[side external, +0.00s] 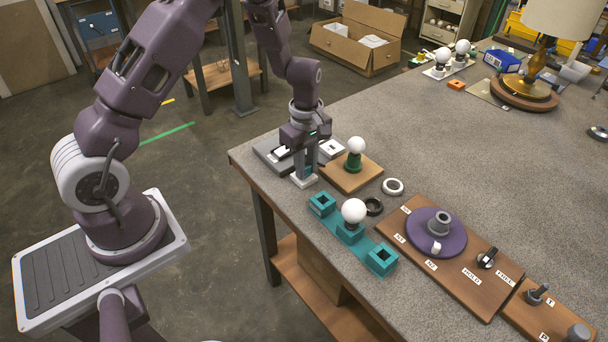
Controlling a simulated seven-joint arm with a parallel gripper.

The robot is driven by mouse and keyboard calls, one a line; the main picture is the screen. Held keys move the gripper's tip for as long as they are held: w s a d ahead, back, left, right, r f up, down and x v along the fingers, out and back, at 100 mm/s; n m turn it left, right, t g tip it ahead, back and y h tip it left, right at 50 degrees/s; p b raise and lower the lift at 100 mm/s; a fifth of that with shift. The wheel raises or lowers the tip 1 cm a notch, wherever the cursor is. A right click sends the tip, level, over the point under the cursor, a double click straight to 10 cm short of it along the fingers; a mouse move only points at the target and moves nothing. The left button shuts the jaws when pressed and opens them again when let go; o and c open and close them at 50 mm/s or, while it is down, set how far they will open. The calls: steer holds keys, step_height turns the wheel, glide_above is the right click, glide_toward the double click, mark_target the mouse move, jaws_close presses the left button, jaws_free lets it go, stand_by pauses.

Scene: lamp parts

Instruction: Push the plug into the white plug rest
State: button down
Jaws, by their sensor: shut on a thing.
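My gripper (305,167) points down near the table's left corner. It is shut on the plug, which is mostly hidden between the fingers; a small teal patch shows there. The white plug rest (303,182) looks to be the small pale block right under the fingertips. The fingertips are at or just above its top. I cannot tell how deep the plug sits in it.
A grey plate (268,152) with white parts lies behind the gripper. Close right is a wooden board (363,176) with a bulb in a green holder. In front is a teal socket strip (325,206) with a bulb. A purple disc (420,222) sits on a labelled board.

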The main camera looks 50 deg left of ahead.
steer(key=shift+f, duration=0.35)
stand_by(0.8)
steer(key=c, duration=1.2)
jaws_free()
steer(key=shift+r, duration=0.1)
steer(key=s+d+r+m+t, duration=0.1)
steer(key=s+d+r+m, duration=0.15)
steer(key=r, duration=0.75)
steer(key=s+d+r+m+t, duration=0.15)
steer(key=s+r+m, duration=0.25)
steer(key=r, duration=0.7)
steer(key=s+d+r+m+t, duration=0.1)
steer(key=s+r+m, duration=0.1)
steer(key=s, duration=0.4)
steer(key=s+d+r+m+t, duration=0.1)
steer(key=s+r+m, duration=0.1)
steer(key=s+m, duration=0.3)
steer(key=s+d+r+m+t, duration=0.1)
steer(key=s+r+m, duration=0.2)
steer(key=s, duration=0.4)
steer(key=shift+d+m, duration=0.2)
steer(key=shift+m, duration=0.55)
